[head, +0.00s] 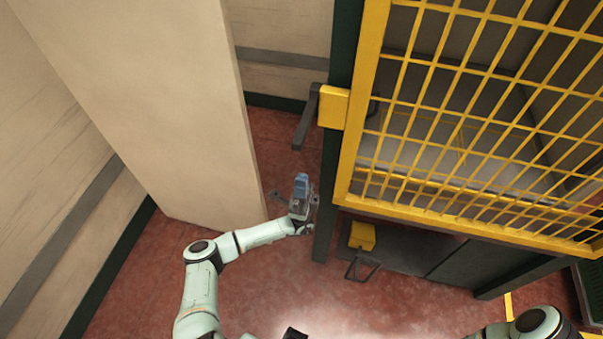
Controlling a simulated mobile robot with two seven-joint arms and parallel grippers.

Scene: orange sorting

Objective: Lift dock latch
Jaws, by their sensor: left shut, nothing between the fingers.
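A yellow box (335,107) sits on the dark post at the gate's left edge, with a dark grey bar (307,117) beside it on the left. Lower down, another yellow block (362,236) has a dark loop handle (362,268) near it. I cannot tell for sure which of these is the dock latch. My left gripper (301,192) is shut and empty, just left of the post, below the upper yellow box in the picture and apart from it. My right gripper is out of view; only part of its arm shows at the bottom right.
A yellow mesh gate (480,125) fills the upper right beside the dark green post (328,190). A wide beige pillar (150,100) stands at the left, close to my left arm. The red floor (255,290) is clear in front.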

